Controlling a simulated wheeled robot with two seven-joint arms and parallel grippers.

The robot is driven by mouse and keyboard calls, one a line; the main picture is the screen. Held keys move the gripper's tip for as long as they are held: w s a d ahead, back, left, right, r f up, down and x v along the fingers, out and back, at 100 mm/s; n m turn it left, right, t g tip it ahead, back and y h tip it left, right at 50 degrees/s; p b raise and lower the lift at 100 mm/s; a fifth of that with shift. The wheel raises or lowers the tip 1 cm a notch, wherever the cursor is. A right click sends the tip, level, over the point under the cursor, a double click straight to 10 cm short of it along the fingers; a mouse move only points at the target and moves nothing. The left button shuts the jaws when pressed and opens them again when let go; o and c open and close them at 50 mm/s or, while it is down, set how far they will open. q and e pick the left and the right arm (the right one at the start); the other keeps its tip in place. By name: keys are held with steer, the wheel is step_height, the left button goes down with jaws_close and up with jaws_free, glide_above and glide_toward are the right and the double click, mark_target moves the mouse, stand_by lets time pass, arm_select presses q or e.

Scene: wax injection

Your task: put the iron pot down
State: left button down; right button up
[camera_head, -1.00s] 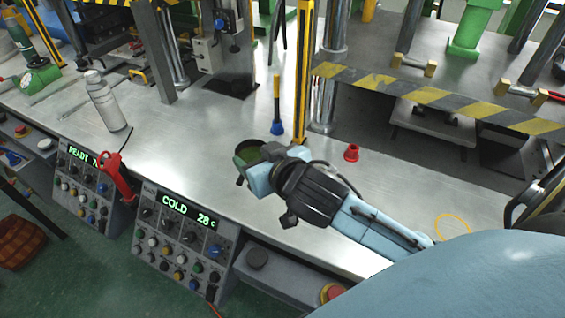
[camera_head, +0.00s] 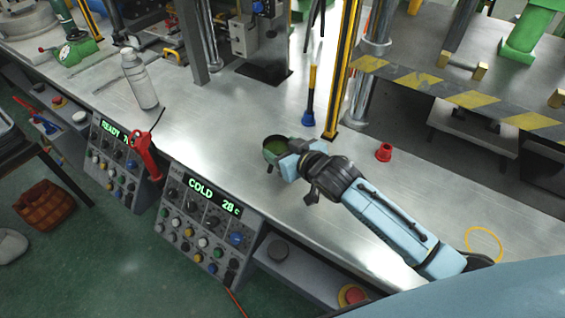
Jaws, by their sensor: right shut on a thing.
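The iron pot (camera_head: 275,149) is a small dark round pot with a green inside. It is at the middle of the picture, upright, over the metal workbench (camera_head: 215,123). My right gripper (camera_head: 287,151) comes in from the lower right and is shut on the pot's right side. The fingertips are partly hidden by the gripper body. I cannot tell whether the pot's base touches the bench. My left gripper is not in view.
Two control panels (camera_head: 203,225) with lit displays line the bench's front edge. A red-handled tool (camera_head: 146,155), a clear bottle (camera_head: 139,80), a blue-based stick (camera_head: 308,117) and a red cap (camera_head: 384,152) are nearby. A yellow post (camera_head: 344,70) stands behind. The bench left of the pot is clear.

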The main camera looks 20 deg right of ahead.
steer(key=shift+f, duration=0.7)
step_height(320, 180, down, 3)
steer(key=shift+f+b, duration=0.1)
steer(key=shift+b, duration=0.3)
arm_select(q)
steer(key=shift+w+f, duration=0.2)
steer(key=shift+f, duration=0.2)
arm_select(e)
steer(key=shift+f, duration=0.1)
steer(key=o, duration=1.1)
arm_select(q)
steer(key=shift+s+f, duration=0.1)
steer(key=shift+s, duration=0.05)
